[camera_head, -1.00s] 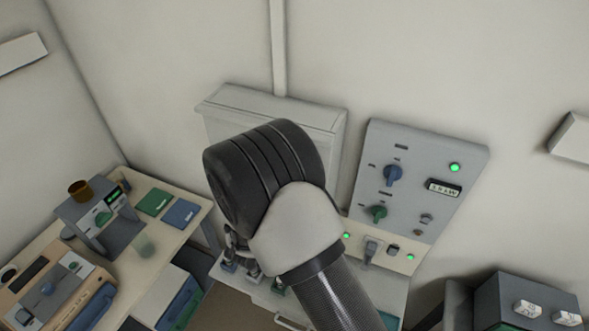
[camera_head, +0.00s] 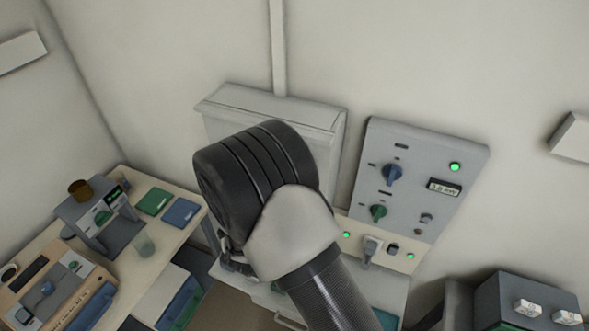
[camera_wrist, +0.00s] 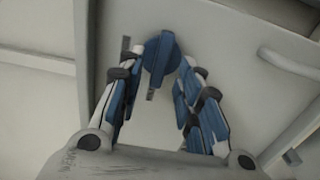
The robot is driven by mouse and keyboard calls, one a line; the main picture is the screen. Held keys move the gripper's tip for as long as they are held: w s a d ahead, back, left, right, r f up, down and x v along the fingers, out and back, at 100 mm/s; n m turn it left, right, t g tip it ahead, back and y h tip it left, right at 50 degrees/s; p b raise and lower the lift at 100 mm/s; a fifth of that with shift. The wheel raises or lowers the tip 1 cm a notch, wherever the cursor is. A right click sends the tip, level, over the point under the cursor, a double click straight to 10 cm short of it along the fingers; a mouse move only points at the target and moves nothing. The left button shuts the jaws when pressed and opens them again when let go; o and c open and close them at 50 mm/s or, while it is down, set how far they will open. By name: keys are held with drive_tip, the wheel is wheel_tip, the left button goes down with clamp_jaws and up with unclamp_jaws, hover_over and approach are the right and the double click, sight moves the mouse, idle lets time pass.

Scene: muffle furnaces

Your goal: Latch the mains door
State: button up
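The mains box, a pale grey cabinet (camera_head: 225,107), hangs on the back wall in the head view; my arm covers much of its front. In the wrist view its grey door (camera_wrist: 235,40) fills the upper part, with a blue round latch knob (camera_wrist: 160,50) that has a raised bar across it. My gripper (camera_wrist: 158,68) is open, its two blue-padded fingers apart on either side of the knob. I cannot tell whether either finger touches it. In the head view the gripper and knob are mostly hidden behind my wrist.
A grey control panel (camera_head: 455,150) with blue and green knobs is close to the right of the cabinet. A bench with instruments (camera_head: 150,245) is at the left. A dark box (camera_head: 520,295) stands at lower right.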

drive_tip(key=v, duration=1)
drive_tip(key=shift+s, duration=0.3)
drive_tip(key=shift+a+r, duration=0.1)
drive_tip(key=w+f+m+g+y+b, duration=0.2)
drive_tip(key=w+m+g+y+b, duration=0.1)
drive_tip(key=w+m+y+b, duration=0.3)
drive_tip(key=s+d+f+m+g+b, duration=0.2)
drive_tip(key=s+d+g+b, duration=0.1)
drive_tip(key=s+d+b, duration=0.2)
drive_tip(key=s+d+f+m+g+b, duration=0.3)
drive_tip(key=s+d+b, duration=0.3)
drive_tip(key=s, duration=0.8)
drive_tip(key=s+d+f+m+g+b, duration=0.2)
drive_tip(key=s+d+b, duration=0.3)
drive_tip(key=s+d, duration=0.4)
drive_tip(key=shift+s+d+f+m+g+b, duration=0.2)
drive_tip(key=shift+d+f+m+g+b, duration=0.2)
drive_tip(key=shift+d+m+g, duration=0.35)
drive_tip(key=shift+c, duration=0.4)
